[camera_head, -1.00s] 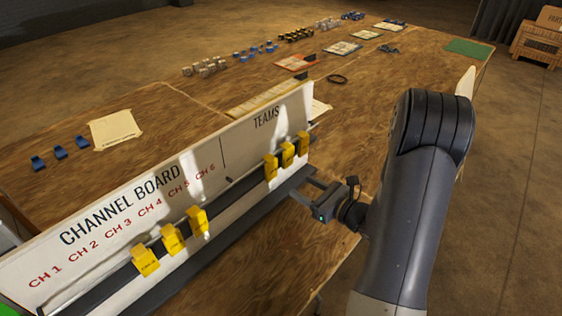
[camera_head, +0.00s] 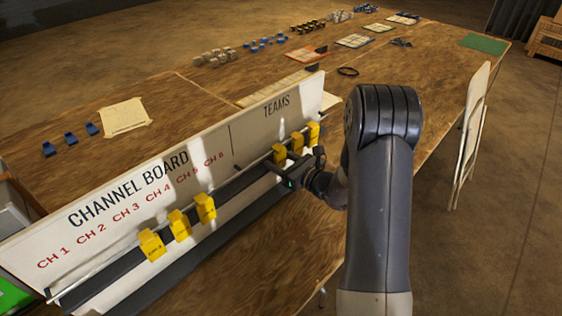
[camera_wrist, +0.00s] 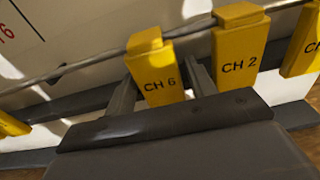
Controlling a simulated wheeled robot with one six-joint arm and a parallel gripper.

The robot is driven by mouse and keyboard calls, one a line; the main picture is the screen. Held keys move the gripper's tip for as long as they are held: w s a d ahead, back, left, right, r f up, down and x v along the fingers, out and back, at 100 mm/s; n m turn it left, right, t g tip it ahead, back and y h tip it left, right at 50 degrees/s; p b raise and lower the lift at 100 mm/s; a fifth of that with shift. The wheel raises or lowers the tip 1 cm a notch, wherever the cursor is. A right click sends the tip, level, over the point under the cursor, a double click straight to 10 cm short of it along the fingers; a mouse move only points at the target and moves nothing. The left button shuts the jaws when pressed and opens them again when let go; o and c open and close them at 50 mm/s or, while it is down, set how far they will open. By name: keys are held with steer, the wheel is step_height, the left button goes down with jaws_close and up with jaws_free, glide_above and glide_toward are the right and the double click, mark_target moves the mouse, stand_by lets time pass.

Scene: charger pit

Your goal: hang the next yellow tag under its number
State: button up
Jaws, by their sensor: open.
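The channel board (camera_head: 120,212) carries red labels CH 1 to CH 6 on its left part and TEAMS on its right. Three yellow tags (camera_head: 180,226) hang on its rail below the channel labels. Three more yellow tags hang at the TEAMS end, the leftmost being the CH 6 tag (camera_head: 280,153). In the wrist view, the CH 6 tag (camera_wrist: 160,72) stands between the open fingers of my gripper (camera_wrist: 162,98). The CH 2 tag (camera_wrist: 240,50) hangs just right of the right finger. In the head view, my gripper (camera_head: 277,169) is at the board's TEAMS end.
The rail (camera_wrist: 80,63) runs behind the tags. Blue clips (camera_head: 70,139) and a paper sheet (camera_head: 124,117) lie on the table behind the board. A folding chair (camera_head: 472,125) stands at the right. Bare tabletop lies in front of the board.

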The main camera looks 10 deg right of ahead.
steer(key=shift+c, duration=0.3)
steer(key=c, duration=0.7)
steer(key=shift+r, duration=0.15)
steer(key=shift+r+p, duration=0.4)
steer(key=shift+r, duration=0.4)
steer(key=shift+f+b+v, duration=0.2)
steer(key=shift+b+v, duration=0.2)
steer(key=shift+v, duration=1.25)
steer(key=shift+f+b+v, duration=0.25)
steer(key=shift+b+v, duration=0.1)
steer(key=shift+v, duration=1.3)
steer(key=shift+f+b+v, duration=0.2)
steer(key=shift+b+v, duration=0.2)
steer(key=shift+v, duration=1.25)
